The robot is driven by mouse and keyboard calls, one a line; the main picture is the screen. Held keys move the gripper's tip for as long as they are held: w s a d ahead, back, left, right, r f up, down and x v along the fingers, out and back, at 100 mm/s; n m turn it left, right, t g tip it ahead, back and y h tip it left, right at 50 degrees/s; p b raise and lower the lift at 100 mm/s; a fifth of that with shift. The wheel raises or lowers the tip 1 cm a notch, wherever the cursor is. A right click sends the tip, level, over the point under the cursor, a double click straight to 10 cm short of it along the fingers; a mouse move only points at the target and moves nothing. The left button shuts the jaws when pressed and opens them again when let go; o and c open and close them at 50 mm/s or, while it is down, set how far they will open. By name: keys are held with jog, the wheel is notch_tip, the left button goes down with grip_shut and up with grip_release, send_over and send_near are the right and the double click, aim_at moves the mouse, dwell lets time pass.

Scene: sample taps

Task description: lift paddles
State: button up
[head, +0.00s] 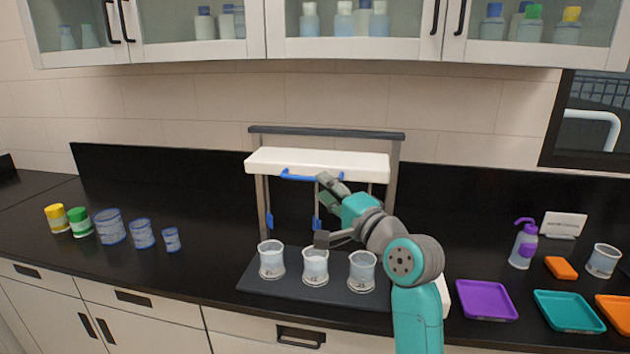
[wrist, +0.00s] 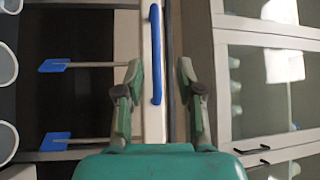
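A stirring stand has a white crossbar (head: 340,165) with a blue handle (head: 298,175) along its front. Blue paddles (head: 269,221) hang on thin shafts below it, over a row of three clear beakers (head: 271,262). In the wrist view two paddles (wrist: 58,65) show at the left, and the blue handle (wrist: 155,60) lies in the gap between the fingertips. My gripper (head: 323,210) is open and empty, one finger by the crossbar's lower edge and one lower down. I cannot tell whether the handle is between the fingers or beyond them. My arm hides part of the stand's right side.
Yellow- and green-lidded jars (head: 56,219) and blue-tinted beakers (head: 110,227) stand at the left. A purple tray (head: 486,300), a teal tray (head: 568,312) and a purple-capped bottle (head: 523,244) are at the right. Wall cabinets (head: 370,45) hang above the stand.

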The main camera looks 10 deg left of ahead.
jog(key=v, duration=0.5)
jog(key=shift+s+d, duration=0.15)
jog(key=shift+s, duration=0.1)
jog(key=s+d+f+t+h, duration=0.15)
jog(key=s+d+f, duration=0.25)
jog(key=f, duration=0.5)
jog(key=s+d+f+m+h, duration=0.1)
jog(key=s+d+f+h, duration=0.25)
jog(key=f, duration=0.65)
jog(key=s+d+f+t+h, duration=0.15)
jog(key=s+d+f, duration=0.25)
jog(key=f, duration=0.5)
jog(key=s+d+f+n+h, duration=0.1)
jog(key=s+d+f+h, duration=0.2)
jog(key=s, duration=0.6)
jog(key=s+d+f+n+g+h, duration=0.1)
jog(key=s+d+f+n, duration=0.15)
jog(key=s+f, duration=0.4)
jog(key=s+d+f+h, duration=0.2)
jog(key=s+d, duration=0.1)
jog(key=s, duration=0.7)
jog(key=s+d+r+n, duration=0.1)
jog(key=s+r+n, duration=0.1)
jog(key=s, duration=0.6)
jog(key=s+d+r+n+g+h, duration=0.1)
jog(key=s+r+n, duration=0.1)
jog(key=s, duration=0.7)
jog(key=shift+n, duration=0.65)
